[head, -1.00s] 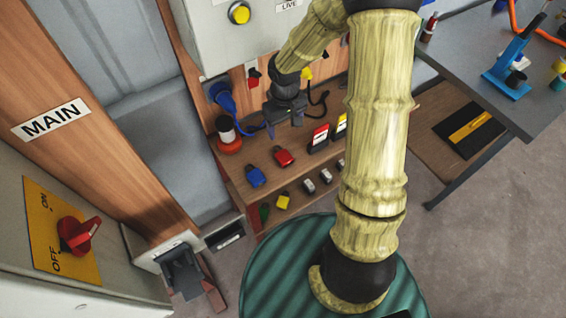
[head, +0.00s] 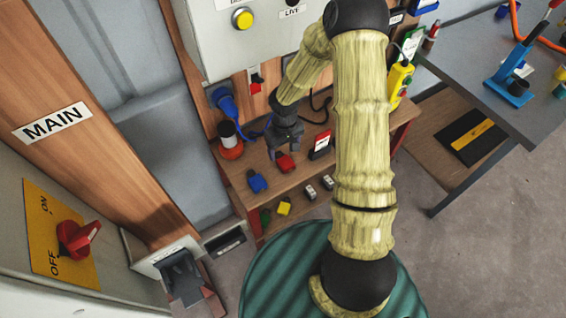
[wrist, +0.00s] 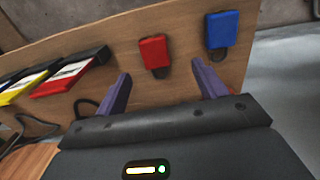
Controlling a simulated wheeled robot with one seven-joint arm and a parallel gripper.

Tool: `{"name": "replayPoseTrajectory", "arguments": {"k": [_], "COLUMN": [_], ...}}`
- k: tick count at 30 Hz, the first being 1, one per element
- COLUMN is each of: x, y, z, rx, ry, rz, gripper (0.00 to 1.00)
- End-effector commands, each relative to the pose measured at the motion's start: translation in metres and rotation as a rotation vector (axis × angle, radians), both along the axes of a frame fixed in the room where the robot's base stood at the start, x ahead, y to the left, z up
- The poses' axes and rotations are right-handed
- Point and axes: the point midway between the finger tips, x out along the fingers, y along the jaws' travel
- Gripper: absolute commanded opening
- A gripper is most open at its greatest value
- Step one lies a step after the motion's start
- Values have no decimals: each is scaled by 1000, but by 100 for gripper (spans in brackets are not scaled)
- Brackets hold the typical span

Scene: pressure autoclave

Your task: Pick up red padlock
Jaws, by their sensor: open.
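The red padlock (head: 285,162) lies on the wooden shelf, just right of the blue padlock (head: 257,182) in the head view. In the wrist view the red padlock (wrist: 154,54) is ahead of my gripper, between the lines of the two fingers, with its dark shackle toward me. The blue padlock (wrist: 222,32) is to its right. My gripper (wrist: 158,86) is open and empty, its fingertips short of the red padlock. In the head view my gripper (head: 284,150) is just above and behind the red padlock; the exact gap cannot be told.
Red and yellow tags (wrist: 68,74) stand to the left in the wrist view. An orange-based beacon (head: 230,145) and blue plug (head: 224,97) are left of my gripper in the head view. A yellow padlock (head: 284,207) lies lower. A grey cabinet (head: 215,40) overhangs the shelf.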

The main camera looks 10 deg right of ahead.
Motion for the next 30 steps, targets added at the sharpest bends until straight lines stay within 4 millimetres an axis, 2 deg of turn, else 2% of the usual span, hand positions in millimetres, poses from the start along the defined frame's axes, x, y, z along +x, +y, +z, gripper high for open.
{"name": "replayPoseTrajectory", "arguments": {"k": [3,7,20,26,30], "x": [-1,0,1,3,4], "y": [-4,-4,2,-2,-3], "z": [-22,-39,-44,-62,-82], "rx": [0,0,-1,-1,0], "ry": [3,1,0,2,2], "rz": [-5,-9,3,5,5], "gripper": [71,71,71,71,71]}}
